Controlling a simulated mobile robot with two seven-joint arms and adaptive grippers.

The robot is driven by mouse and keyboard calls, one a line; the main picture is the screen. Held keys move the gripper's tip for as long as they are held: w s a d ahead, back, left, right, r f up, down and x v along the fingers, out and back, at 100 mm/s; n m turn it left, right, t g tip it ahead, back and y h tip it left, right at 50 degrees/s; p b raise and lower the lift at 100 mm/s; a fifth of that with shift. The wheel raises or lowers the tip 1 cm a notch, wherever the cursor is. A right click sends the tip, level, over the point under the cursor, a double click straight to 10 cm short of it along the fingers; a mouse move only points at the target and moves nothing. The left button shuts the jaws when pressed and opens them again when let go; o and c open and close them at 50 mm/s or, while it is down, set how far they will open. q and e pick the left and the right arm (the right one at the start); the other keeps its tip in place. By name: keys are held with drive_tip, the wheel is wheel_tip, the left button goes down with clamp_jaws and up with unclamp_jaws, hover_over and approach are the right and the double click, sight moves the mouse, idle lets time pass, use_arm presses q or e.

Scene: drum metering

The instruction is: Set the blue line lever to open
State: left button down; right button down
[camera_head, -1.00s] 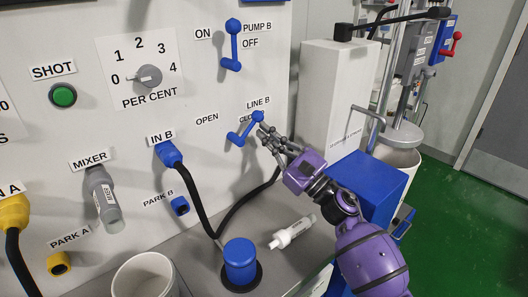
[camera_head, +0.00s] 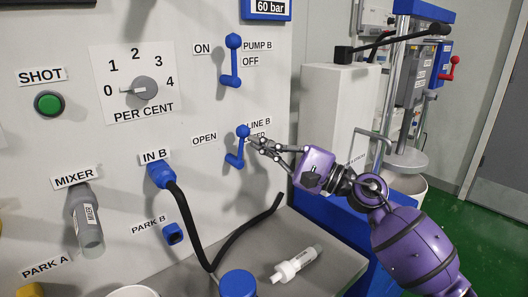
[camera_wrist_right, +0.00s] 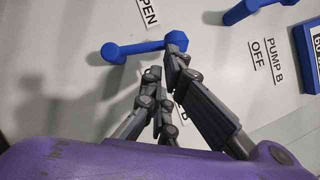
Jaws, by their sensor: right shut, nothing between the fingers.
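The blue line lever (camera_head: 237,149), labelled LINE B, is on the white panel. Its knob points up and leans slightly right, between the OPEN label (camera_head: 204,138) on the left and the partly covered closed label (camera_head: 259,136) on the right. The lever also shows in the right wrist view (camera_wrist_right: 139,48). My right gripper (camera_head: 254,143) is shut and empty, with its fingertips at the right side of the knob. They appear to touch it; the fingers partly hide the knob end in the wrist view. My left gripper is not in view.
The pump B lever (camera_head: 233,62) is above on the panel. The IN B plug (camera_head: 161,175) and its black hose (camera_head: 190,218) are below left. A white cartridge (camera_head: 296,264) lies on the grey counter. A white box (camera_head: 342,110) stands behind my right arm.

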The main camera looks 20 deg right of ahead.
drive_tip(key=shift+a+r+n+g, duration=0.15)
drive_tip(key=shift+n+g, duration=0.15)
drive_tip(key=shift+n, duration=0.2)
idle(0.3)
drive_tip(key=shift+b, duration=0.3)
